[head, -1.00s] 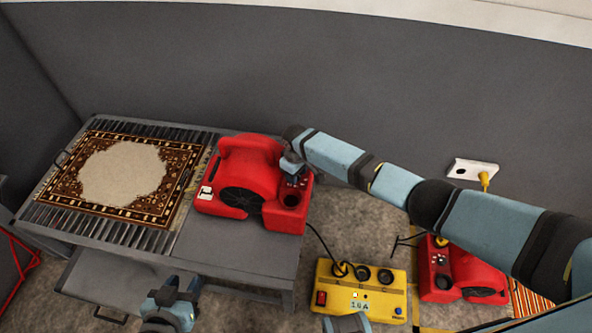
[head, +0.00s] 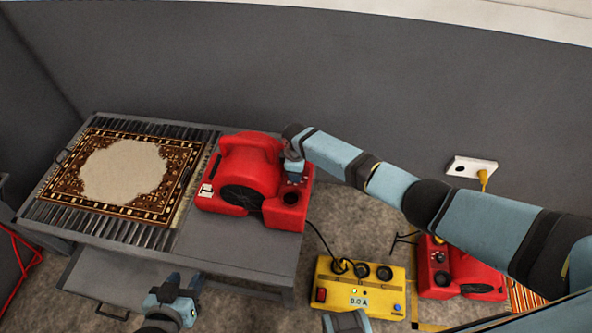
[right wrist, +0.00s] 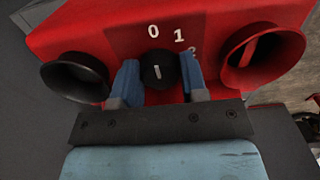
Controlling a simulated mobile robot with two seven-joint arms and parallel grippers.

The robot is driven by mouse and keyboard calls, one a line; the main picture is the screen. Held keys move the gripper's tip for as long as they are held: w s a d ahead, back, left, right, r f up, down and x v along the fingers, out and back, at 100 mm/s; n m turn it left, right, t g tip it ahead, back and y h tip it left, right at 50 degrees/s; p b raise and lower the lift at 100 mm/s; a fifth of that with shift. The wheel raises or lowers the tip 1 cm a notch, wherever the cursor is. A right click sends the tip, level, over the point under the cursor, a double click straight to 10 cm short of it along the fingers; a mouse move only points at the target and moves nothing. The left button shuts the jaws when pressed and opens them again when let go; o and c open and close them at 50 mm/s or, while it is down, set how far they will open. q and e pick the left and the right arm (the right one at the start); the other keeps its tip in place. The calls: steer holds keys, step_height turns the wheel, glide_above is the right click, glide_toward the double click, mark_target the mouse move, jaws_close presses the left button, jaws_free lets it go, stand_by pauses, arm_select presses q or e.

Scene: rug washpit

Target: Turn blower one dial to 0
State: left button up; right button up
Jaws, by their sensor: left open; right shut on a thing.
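Blower one, a red blower (head: 256,170), stands on the right end of the grey table. Its black dial (right wrist: 158,70) shows in the right wrist view below a white 0 and 1, with a 2 partly hidden. The dial's white mark points up, close to the 0. My right gripper (head: 293,179) is at the blower's top right, shut on the dial, with one blue finger on each side in the right wrist view (right wrist: 160,78). My left gripper (head: 180,287) is open and empty in front of the table.
A patterned rug (head: 122,172) lies on the slatted table part at left. A yellow power box (head: 335,292) stands on the floor; its display reads about 0.0 A. A second red blower (head: 465,272) is at the right. A wall socket (head: 472,166) holds a yellow plug.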

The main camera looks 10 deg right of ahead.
steer(key=shift+r, duration=0.1)
steer(key=o, duration=0.7)
steer(key=shift+c, duration=0.2)
steer(key=shift+r, duration=0.4)
arm_select(q)
steer(key=r+p, duration=0.1)
steer(key=p, duration=0.2)
steer(key=shift+s+r, duration=0.1)
arm_select(e)
step_height(320, 180, up, 13)
arm_select(q)
steer(key=shift+a, duration=0.2)
arm_select(e)
steer(key=shift+a+f, duration=0.1)
